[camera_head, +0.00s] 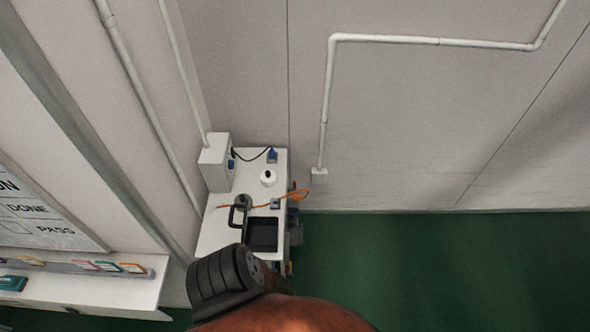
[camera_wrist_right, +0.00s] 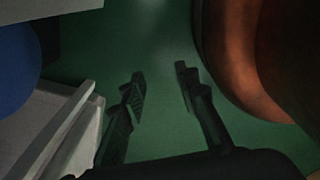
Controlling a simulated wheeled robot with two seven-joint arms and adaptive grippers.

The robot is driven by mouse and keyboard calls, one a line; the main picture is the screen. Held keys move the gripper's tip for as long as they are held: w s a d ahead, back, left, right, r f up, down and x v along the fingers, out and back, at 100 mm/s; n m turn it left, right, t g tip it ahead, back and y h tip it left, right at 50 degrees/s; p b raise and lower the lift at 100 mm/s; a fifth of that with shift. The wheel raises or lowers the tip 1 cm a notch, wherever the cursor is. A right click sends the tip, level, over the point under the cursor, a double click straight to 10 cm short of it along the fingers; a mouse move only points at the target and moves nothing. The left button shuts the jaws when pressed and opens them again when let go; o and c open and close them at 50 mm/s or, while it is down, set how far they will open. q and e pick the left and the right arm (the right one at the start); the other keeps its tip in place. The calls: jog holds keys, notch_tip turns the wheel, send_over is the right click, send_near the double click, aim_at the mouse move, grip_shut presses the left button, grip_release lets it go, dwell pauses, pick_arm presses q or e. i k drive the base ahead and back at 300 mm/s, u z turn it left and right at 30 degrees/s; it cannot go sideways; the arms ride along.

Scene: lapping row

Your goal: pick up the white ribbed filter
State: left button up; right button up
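A small white round part with a dark hole in its top, which looks like the white ribbed filter (camera_head: 268,178), stands on the white bench top towards its back right. Its ribs are too small to make out. My right gripper (camera_wrist_right: 160,85) is open and empty in the right wrist view, with its two dark fingers apart above green floor. The filter does not show in that view. I cannot make out my left gripper in either view. A dark and copper-coloured arm part of mine covers the front of the bench in the head view.
The white bench (camera_head: 217,232) holds a black tray (camera_head: 262,233), a dark looped object (camera_head: 238,213) and an orange cable (camera_head: 287,199). A white box (camera_head: 215,162) stands at its back left. Walls close off the back and left. Green floor (camera_head: 440,265) is open at right.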

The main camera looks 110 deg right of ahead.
aim_at(268, 178)
jog(key=k, duration=2.15)
jog(key=z, duration=1.35)
jog(key=i, duration=0.75)
